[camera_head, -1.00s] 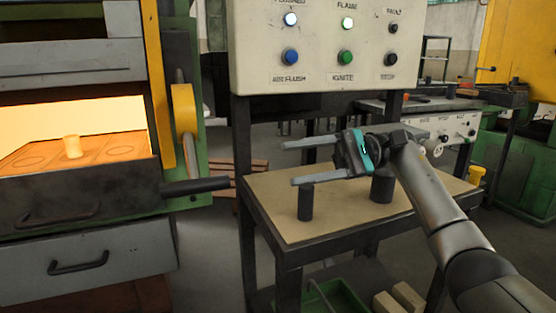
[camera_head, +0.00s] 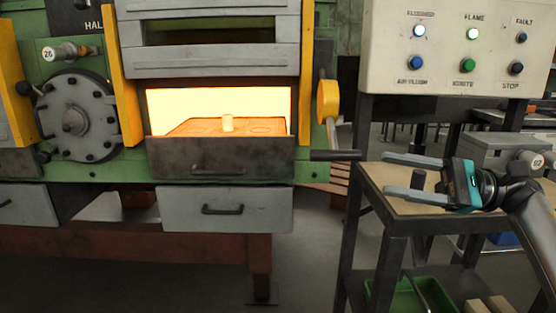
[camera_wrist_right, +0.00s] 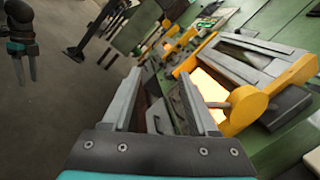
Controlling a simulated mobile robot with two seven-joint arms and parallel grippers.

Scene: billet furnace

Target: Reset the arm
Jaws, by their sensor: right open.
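My right gripper (camera_head: 386,175) is open and empty at the right of the head view, its two grey fingers pointing left over the small work table (camera_head: 395,208). In the right wrist view its fingers (camera_wrist_right: 160,82) stand apart with nothing between them. My left gripper (camera_wrist_right: 25,68) shows at the upper left of the wrist view, its two fingers apart and empty; it is out of the head view. A dark upright cylinder (camera_head: 418,182) stands on the table and shows between the right fingers in the picture; I cannot tell its distance from them.
The furnace (camera_head: 210,38) is open and glowing. A dark handle bar (camera_head: 335,155) juts out towards the table. The control panel (camera_head: 452,45) stands above the table. A green bin (camera_head: 405,297) is below. Floor in front is clear.

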